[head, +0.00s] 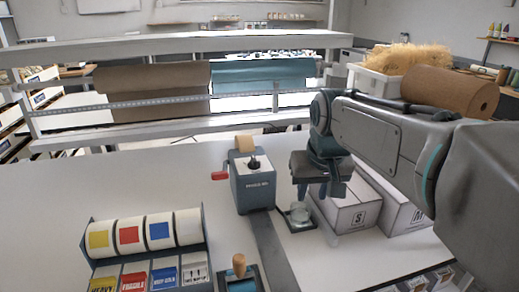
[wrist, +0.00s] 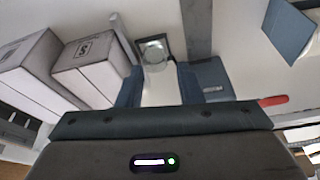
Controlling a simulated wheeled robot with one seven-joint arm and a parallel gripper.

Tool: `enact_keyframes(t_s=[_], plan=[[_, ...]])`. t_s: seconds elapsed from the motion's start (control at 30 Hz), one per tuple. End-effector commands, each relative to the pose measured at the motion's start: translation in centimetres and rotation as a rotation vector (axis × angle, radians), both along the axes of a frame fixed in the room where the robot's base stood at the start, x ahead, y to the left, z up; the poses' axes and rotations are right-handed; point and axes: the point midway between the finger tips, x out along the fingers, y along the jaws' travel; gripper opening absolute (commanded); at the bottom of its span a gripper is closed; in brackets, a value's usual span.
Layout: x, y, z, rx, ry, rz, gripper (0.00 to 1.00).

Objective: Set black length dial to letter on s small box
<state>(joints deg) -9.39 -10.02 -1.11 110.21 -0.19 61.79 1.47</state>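The blue-grey tape dispenser (head: 252,190) stands on the white table, with a small black dial (head: 254,163) on its top. The dial's setting is too small to read. The small box (head: 345,212), marked S, is right of the dispenser; it also shows in the wrist view (wrist: 88,66). My gripper (head: 314,192) is between the dispenser and the small box, pointing down, apart from the dial. In the wrist view my gripper (wrist: 160,88) has its two fingers spread with nothing between them. Part of the dispenser (wrist: 212,78) shows beside the right finger; the dial is hidden there.
A red handle (head: 220,175) sticks out left of the dispenser. A small glass dish (head: 298,213) lies near my gripper. The box marked M (head: 405,213) stands right of the small box. A label rack (head: 148,250) and a wooden-handled stamp (head: 239,264) are in front.

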Motion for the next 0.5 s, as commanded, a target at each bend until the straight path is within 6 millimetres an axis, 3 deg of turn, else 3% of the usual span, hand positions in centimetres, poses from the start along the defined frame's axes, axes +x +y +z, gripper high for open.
enact_keyframes(t_s=[0.03, 0.2, 0.3, 0.5], plan=[[2.2, 1.2, 1.6, 0.001, -0.008, 0.020, 0.33], [7.8, 5.2, 5.7, 0.004, -0.035, 0.078, 0.33], [10.3, 7.6, 7.5, 0.005, -0.050, 0.109, 0.33], [13.2, 10.8, 9.6, 0.007, -0.072, 0.147, 0.33]])
